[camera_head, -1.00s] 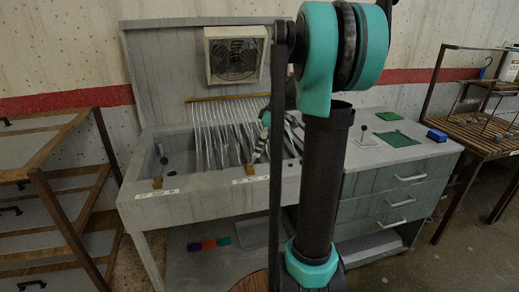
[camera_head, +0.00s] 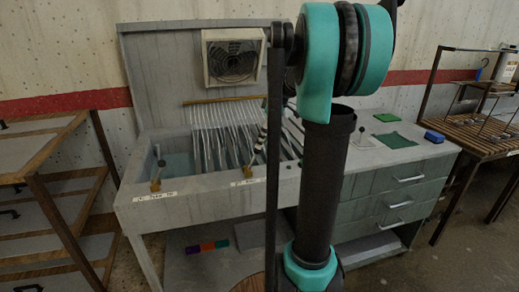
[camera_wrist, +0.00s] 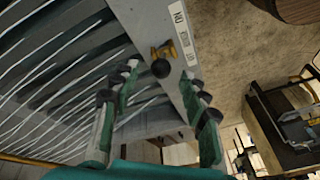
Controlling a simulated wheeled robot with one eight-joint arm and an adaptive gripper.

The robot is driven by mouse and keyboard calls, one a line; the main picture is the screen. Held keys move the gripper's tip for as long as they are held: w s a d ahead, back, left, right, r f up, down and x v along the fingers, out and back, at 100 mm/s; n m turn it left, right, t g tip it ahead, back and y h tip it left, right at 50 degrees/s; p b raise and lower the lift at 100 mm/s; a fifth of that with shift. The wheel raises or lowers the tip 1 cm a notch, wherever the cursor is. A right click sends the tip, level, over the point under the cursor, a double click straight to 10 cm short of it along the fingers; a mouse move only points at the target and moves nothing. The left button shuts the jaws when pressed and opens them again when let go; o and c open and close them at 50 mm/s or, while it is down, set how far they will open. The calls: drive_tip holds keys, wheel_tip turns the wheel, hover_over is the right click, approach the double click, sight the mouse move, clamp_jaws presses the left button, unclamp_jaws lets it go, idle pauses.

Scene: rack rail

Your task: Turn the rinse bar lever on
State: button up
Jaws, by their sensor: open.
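The rinse bar lever, a small brass fitting with a round black knob, shows on the sink's front rim in the wrist view (camera_wrist: 160,66). In the head view its brass base (camera_head: 248,171) is at the right label. My gripper (camera_wrist: 162,78) is open and empty, one finger on each side of the knob; I cannot tell whether either touches it. In the head view a striped part of my gripper (camera_head: 261,142) shows just above the lever, mostly hidden by my arm. Pale strands (camera_head: 215,130) run down from the brass bar (camera_head: 228,99) into the sink.
A second brass lever (camera_head: 155,185) stands on the rim at the left. A wall fan (camera_head: 232,57) is behind. The counter at right holds a green mat (camera_head: 395,140) and a blue block (camera_head: 434,136). Wooden racks stand left (camera_head: 50,195) and right (camera_head: 485,146).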

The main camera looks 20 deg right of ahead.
drive_tip(key=v, duration=0.7)
